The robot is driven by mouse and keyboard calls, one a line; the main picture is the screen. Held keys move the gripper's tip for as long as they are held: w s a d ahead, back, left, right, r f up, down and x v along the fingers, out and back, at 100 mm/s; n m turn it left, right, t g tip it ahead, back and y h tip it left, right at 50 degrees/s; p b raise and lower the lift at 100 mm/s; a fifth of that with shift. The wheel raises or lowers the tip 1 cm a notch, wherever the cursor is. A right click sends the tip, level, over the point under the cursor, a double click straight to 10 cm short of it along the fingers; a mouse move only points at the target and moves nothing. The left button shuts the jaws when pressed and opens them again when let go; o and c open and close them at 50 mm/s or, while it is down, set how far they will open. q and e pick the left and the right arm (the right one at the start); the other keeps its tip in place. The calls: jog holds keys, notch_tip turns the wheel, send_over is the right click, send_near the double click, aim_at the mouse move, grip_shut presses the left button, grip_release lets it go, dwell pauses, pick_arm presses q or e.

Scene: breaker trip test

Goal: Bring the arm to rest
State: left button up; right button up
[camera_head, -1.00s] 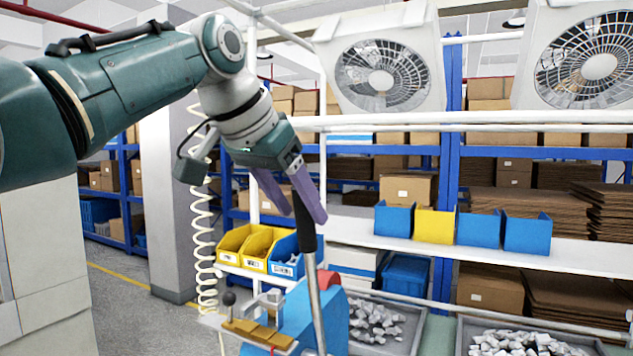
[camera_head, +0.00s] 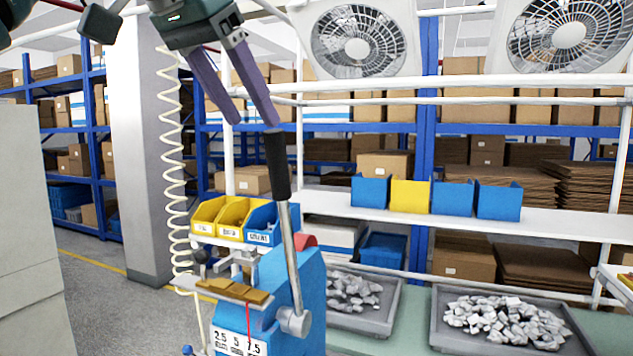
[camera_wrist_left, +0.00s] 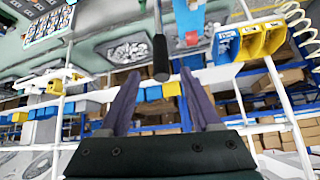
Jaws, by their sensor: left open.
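My left gripper (camera_head: 254,124) hangs from the top of the head view with its two purple fingers spread and nothing between them. Its fingertips are close above and left of the black grip of a lever (camera_head: 277,165). The lever's steel rod runs down to a blue machine (camera_head: 262,302) with a number plate. In the left wrist view the fingers (camera_wrist_left: 160,100) are apart, and the black grip (camera_wrist_left: 160,58) shows beyond them, outside the jaws. My right gripper is in neither view.
Two grey trays of white pieces, the left (camera_head: 385,318) and the right (camera_head: 440,338), lie on the green bench right of the machine. Yellow and blue bins (camera_head: 207,214) stand behind it. A coiled white hose (camera_head: 172,120) hangs at left. White rails and fans (camera_head: 357,45) are above.

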pick_arm(q)
jog(key=s+a+f+n+g+p, duration=0.1)
jog(key=s+f, duration=0.2)
jog(key=f, duration=0.4)
jog(key=s+f+y+p, duration=0.1)
jog(key=s+f, duration=0.3)
jog(key=f, duration=0.2)
jog(key=s+a+f+n+g+p, duration=0.1)
jog(key=s+f, duration=0.2)
jog(key=f, duration=0.4)
jog(key=s+a+f+n+y+p, duration=0.1)
jog(key=s+a+f, duration=0.1)
jog(key=s, duration=1)
jog(key=s+a+f+n+g+y+p, duration=0.1)
jog(key=s+a+f+p, duration=0.1)
jog(key=s, duration=1)
jog(key=shift+s+a+f, duration=0.15)
jog(key=shift+a+f, duration=0.3)
jog(key=shift+f, duration=0.5)
